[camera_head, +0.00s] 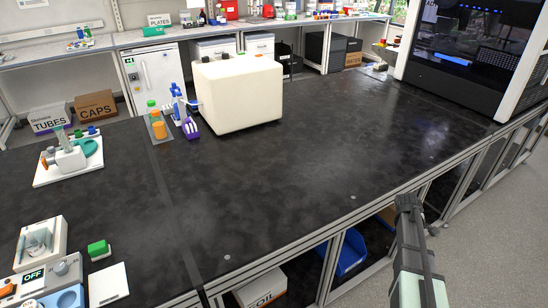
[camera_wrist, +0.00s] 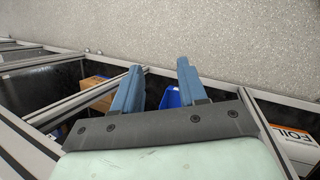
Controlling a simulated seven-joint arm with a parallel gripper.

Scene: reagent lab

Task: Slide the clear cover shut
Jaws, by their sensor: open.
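A small white device (camera_head: 41,246) with what looks like a clear cover stands at the lower left of the bench in the head view. How far its cover is open is too small to tell. My gripper (camera_head: 408,202) is at the lower right, off the bench's front edge and far from this device. In the wrist view my gripper (camera_wrist: 160,82) points down with two blue fingers apart and nothing between them. The device is not in the wrist view.
An OFF-labelled device (camera_head: 32,277), a green block (camera_head: 98,249) and a white pad (camera_head: 108,284) are near the white device. A large cream box (camera_head: 238,94) stands at the back. The bench middle is clear. A blue bin (camera_head: 352,253) sits below the bench.

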